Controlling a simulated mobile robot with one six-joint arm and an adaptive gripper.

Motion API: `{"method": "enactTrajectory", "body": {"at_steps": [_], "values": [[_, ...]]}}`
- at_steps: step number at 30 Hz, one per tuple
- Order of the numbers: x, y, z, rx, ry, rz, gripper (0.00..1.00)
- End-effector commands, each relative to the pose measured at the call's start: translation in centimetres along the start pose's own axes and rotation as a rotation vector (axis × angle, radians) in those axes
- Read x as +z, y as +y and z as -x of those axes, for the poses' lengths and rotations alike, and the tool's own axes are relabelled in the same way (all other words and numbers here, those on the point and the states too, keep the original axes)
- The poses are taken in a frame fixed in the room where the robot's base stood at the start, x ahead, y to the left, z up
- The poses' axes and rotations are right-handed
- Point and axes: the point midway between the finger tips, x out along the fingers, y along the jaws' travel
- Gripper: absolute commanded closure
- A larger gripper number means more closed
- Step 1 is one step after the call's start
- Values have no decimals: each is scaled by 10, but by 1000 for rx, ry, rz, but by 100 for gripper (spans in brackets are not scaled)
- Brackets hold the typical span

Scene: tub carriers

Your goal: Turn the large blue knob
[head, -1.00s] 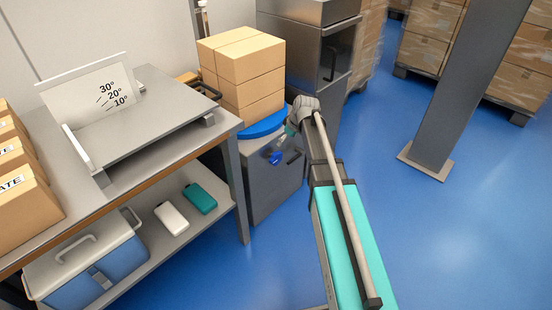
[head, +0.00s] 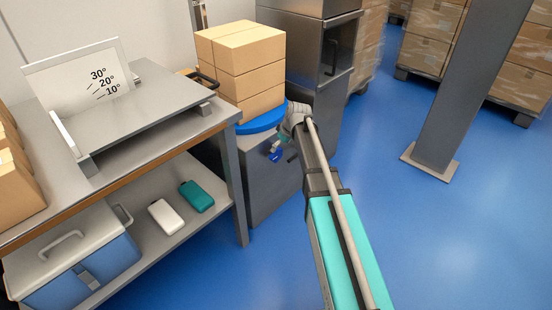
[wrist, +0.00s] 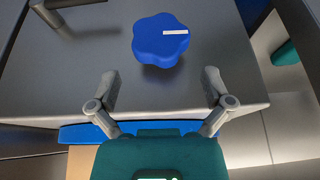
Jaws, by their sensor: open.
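The large blue knob (wrist: 160,40) is lobed, with a white line on its face pointing right in the wrist view. It sits on the grey metal front of a cabinet (head: 265,192); the knob (head: 275,155) shows small in the head view, partly covered by my arm's end. My gripper (wrist: 158,84) is open and empty. Its two fingers are spread wider than the knob and lie below it in the wrist view, apart from it. In the head view my wrist hides most of the gripper (head: 284,149).
A blue round plate (head: 262,119) with stacked cartons (head: 241,65) tops the cabinet. A dark bar handle (wrist: 62,20) is beside the knob. A workbench (head: 205,135) stands left, a steel cabinet (head: 320,110) behind, a grey post (head: 465,95) right.

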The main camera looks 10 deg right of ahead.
Motion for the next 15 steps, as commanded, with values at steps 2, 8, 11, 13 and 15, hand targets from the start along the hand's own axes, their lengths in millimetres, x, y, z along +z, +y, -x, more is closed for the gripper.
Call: {"method": "enactTrajectory", "body": {"at_steps": [2, 8, 11, 13, 15], "values": [[1, 0, -11, 0, 0, 0, 0], [1, 1, -27, 0, 0, 0, 0], [1, 1, -36, 0, 0, 0, 0], [1, 1, -41, 0, 0, 0, 0], [1, 1, -46, 0, 0, 0, 0]]}}
